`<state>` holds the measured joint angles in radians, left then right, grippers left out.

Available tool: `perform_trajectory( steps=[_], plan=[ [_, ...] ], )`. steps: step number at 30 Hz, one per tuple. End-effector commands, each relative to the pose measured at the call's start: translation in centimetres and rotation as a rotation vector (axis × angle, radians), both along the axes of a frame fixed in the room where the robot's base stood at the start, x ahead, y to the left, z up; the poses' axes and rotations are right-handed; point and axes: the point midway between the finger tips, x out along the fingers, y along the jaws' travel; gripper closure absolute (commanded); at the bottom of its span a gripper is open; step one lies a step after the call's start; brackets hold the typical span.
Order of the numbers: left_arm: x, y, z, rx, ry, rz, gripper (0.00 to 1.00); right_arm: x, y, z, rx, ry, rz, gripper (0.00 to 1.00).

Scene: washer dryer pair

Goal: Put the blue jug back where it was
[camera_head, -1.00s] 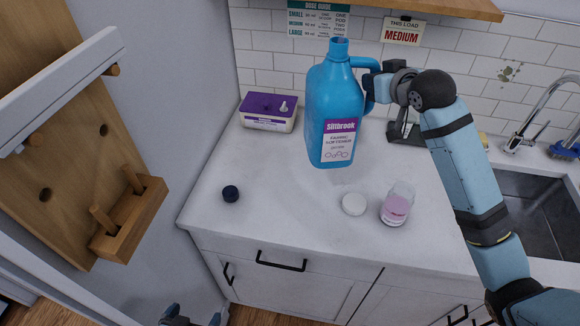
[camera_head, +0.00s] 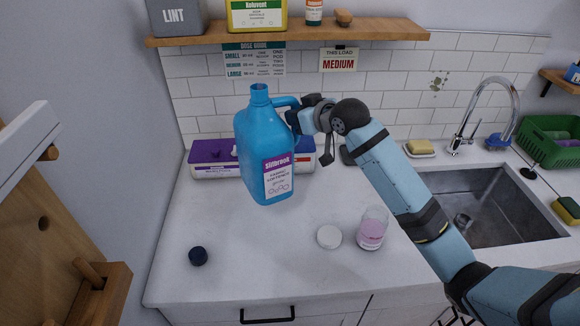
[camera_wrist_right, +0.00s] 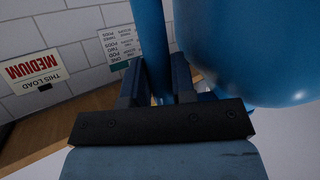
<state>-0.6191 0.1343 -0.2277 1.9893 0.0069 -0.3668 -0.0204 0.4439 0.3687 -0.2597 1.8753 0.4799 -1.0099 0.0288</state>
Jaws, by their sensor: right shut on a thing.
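The blue jug (camera_head: 266,150) is at the back left of the counter in the head view, with its neck open and a purple-and-white label facing me. It leans slightly; I cannot tell whether its base touches the counter (camera_head: 270,270). My right gripper (camera_head: 301,117) is shut on the jug's handle, on the jug's right side. In the right wrist view the blue handle (camera_wrist_right: 152,45) passes between the fingers, with the jug body (camera_wrist_right: 240,45) beside it. A dark cap (camera_head: 198,256) lies on the counter at front left. My left gripper is not visible.
A purple-lidded tub (camera_head: 212,158) stands behind the jug. A cup of pink liquid (camera_head: 372,230) and a white lid (camera_head: 329,236) are at front right. The wooden shelf (camera_head: 380,30) holds several items above. The sink (camera_head: 490,205) is right. The front-middle counter is clear.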

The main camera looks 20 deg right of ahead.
Motion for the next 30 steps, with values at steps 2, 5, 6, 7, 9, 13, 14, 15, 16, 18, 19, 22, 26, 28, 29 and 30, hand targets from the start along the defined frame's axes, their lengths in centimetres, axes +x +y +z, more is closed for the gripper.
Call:
perform_trajectory(
  steps=[2, 5, 6, 7, 9, 13, 14, 15, 16, 18, 19, 22, 26, 28, 29, 30],
  plan=[
    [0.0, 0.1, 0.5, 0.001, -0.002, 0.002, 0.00, 0.0, 0.0, -2.0, 0.001, 0.004, -0.001, 1.00],
    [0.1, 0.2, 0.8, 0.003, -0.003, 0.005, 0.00, 0.0, 0.0, -4.5, 0.001, 0.004, -0.001, 1.00],
    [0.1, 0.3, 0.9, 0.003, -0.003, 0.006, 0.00, -0.1, 0.0, -5.5, 0.002, 0.003, -0.001, 1.00],
    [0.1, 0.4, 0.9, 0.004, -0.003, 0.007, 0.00, 0.0, 0.0, -6.0, 0.002, 0.002, -0.001, 1.00],
    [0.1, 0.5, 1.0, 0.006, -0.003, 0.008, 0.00, 0.0, 0.0, -7.4, 0.000, 0.001, 0.000, 1.00],
    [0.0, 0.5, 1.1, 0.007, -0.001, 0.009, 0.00, 0.0, 0.0, -8.8, 0.002, -0.002, 0.000, 1.00],
    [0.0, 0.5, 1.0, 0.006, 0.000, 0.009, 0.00, 0.0, 0.0, -8.9, 0.002, -0.002, 0.000, 1.00],
    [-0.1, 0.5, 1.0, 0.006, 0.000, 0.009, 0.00, 0.0, 0.0, -9.2, 0.001, -0.002, 0.000, 1.00],
    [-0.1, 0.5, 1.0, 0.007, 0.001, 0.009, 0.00, 0.0, 0.0, -9.4, 0.001, -0.002, 0.000, 1.00],
    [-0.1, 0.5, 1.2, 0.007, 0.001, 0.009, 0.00, 0.0, 0.1, -10.3, 0.001, -0.001, 0.000, 1.00],
    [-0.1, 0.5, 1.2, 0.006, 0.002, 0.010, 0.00, 0.0, 0.0, -10.8, 0.001, 0.002, -0.001, 1.00],
    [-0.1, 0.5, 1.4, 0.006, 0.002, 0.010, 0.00, 0.0, 0.0, -12.2, 0.001, 0.000, 0.000, 1.00],
    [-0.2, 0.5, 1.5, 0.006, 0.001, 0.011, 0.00, 0.0, 0.0, -13.4, 0.001, -0.002, 0.000, 1.00],
    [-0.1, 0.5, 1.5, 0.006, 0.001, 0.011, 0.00, 0.0, 0.0, -13.5, 0.001, -0.003, 0.000, 1.00],
    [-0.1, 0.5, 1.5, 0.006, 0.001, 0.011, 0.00, 0.0, 0.0, -13.5, 0.001, -0.004, 0.000, 1.00],
    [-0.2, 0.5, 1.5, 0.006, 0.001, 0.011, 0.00, 0.0, 0.0, -13.5, 0.001, -0.004, 0.000, 1.00]
  ],
)
